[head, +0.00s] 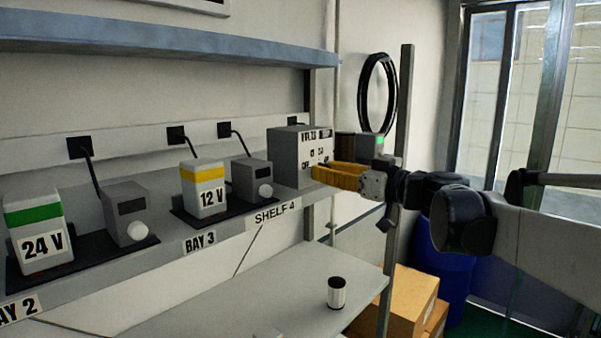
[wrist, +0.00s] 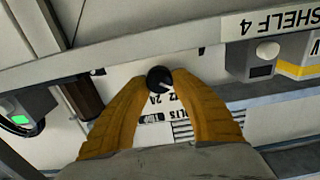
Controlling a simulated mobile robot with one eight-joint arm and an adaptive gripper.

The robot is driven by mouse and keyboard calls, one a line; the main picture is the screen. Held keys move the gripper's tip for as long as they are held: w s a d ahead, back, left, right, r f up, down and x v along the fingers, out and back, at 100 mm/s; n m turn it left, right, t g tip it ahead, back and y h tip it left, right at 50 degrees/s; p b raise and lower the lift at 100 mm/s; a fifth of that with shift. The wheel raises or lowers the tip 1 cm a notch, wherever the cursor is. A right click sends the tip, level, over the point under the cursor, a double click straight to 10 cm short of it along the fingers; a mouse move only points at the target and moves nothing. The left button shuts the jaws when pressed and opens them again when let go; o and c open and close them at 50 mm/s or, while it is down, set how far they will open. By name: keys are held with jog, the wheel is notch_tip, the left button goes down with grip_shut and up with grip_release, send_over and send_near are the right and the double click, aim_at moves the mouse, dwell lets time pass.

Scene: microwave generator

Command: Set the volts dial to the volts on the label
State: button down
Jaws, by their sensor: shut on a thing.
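The grey generator box (head: 284,160) stands at the right end of the shelf in the head view. Its face carries the word VOLTS, an OFF mark and other print. In the wrist view this panel (wrist: 125,110) appears upside down, with 12 and 24 printed beside the black volts dial (wrist: 159,77). A pale pointer line on the dial slants toward the lower right, roughly toward the 12 side; the exact setting is unclear. My gripper (wrist: 158,80) has its yellow fingers closed on opposite sides of the dial. In the head view my gripper (head: 318,174) hides part of the panel.
A green-capped 24 V pack (head: 38,228) and yellow-banded 12 V pack (head: 203,190) stand left along the shelf, each beside a grey unit with a white knob. A dark cylinder and green-lit device (head: 380,143) are near my gripper. A small can (head: 337,293) stands on the lower table.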

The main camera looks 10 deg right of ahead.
jog(key=m+b, duration=0.1)
jog(key=m, duration=0.5)
jog(key=shift+b, duration=0.3)
jog(key=shift+w, duration=0.1)
dwell(0.3)
jog(key=c, duration=1)
grip_release()
jog(key=shift+c, duration=0.2)
